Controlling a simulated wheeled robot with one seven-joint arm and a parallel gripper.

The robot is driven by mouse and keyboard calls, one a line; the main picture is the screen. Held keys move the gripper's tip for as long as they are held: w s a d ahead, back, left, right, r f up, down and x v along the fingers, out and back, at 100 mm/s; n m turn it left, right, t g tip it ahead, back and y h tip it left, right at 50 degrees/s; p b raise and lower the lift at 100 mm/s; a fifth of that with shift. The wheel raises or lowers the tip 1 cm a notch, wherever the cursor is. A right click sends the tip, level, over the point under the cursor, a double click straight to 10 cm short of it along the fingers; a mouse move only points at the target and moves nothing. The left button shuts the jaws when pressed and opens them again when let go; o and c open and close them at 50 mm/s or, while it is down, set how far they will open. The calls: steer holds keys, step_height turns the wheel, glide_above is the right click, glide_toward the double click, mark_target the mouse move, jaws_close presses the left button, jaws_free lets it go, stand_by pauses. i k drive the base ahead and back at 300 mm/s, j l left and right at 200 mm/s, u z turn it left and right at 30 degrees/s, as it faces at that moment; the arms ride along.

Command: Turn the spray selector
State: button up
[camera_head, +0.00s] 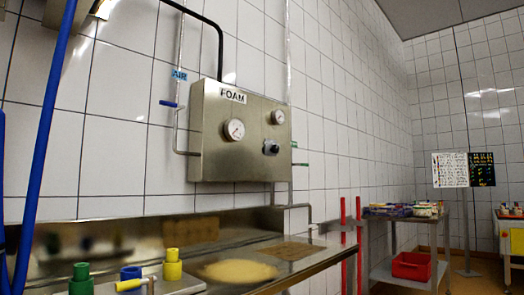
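A steel wall box labelled FOAM (215,150) hangs on the tiled wall. On its front, right of centre, is a dark round knob (271,147), which looks like the spray selector. Its exact setting is too small to read. Two round gauges sit on the same face, a larger one (234,129) left of the knob and a smaller one (278,117) above it. Nothing touches the knob. I cannot make out my gripper in this view.
A blue-handled valve (172,105) sits on the AIR pipe left of the box. Blue hoses (42,140) hang at far left. Below is a steel counter (300,256) with green, blue and yellow fittings (172,266). A cart with a red bin (411,266) stands right. Space before the box looks clear.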

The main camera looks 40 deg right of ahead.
mark_target(275, 148)
steer(key=i+l, duration=0.1)
steer(key=l, duration=1.15)
steer(key=i+l, duration=0.15)
steer(key=l, duration=0.5)
steer(key=u, duration=0.05)
